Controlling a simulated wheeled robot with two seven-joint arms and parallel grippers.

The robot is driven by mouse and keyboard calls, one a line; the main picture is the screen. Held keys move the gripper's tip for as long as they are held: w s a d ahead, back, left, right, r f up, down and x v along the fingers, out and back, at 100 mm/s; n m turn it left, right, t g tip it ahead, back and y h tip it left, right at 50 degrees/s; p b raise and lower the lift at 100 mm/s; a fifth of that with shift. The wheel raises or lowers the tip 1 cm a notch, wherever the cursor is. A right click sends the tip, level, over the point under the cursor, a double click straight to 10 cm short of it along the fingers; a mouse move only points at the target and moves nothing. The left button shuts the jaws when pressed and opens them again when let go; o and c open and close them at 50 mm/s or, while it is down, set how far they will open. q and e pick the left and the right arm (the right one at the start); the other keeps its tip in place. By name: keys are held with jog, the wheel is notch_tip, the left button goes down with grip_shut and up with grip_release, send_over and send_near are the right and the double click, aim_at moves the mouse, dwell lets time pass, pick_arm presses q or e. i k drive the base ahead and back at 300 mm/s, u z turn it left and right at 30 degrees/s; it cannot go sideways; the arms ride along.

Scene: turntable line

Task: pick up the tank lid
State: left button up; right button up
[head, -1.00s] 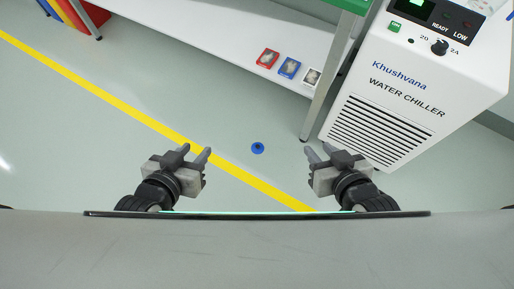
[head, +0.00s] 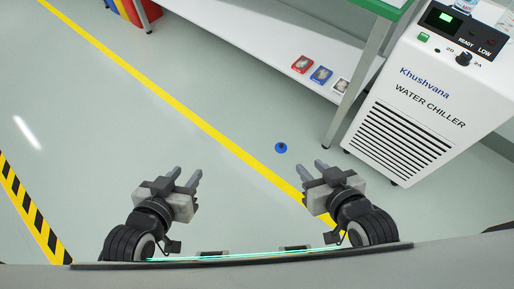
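A small round blue piece with a dark centre, which looks like the tank lid (head: 281,148), lies on the grey floor in the head view, just right of the yellow line. My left gripper (head: 187,177) is open and empty, to the left of the lid and nearer to me. My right gripper (head: 313,171) is open and empty, to the right of the lid and nearer to me. Neither gripper touches the lid.
The white water chiller (head: 420,100) stands at the right. A green-topped table's leg (head: 355,85) stands beside it. A low white shelf (head: 270,42) holds red, blue and white boxes. A yellow line (head: 180,110) crosses the open floor; a striped line (head: 30,210) lies left.

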aim_at(281, 148)
jog(key=u, duration=1)
jog(key=i, duration=0.8)
jog(key=z, duration=1.95)
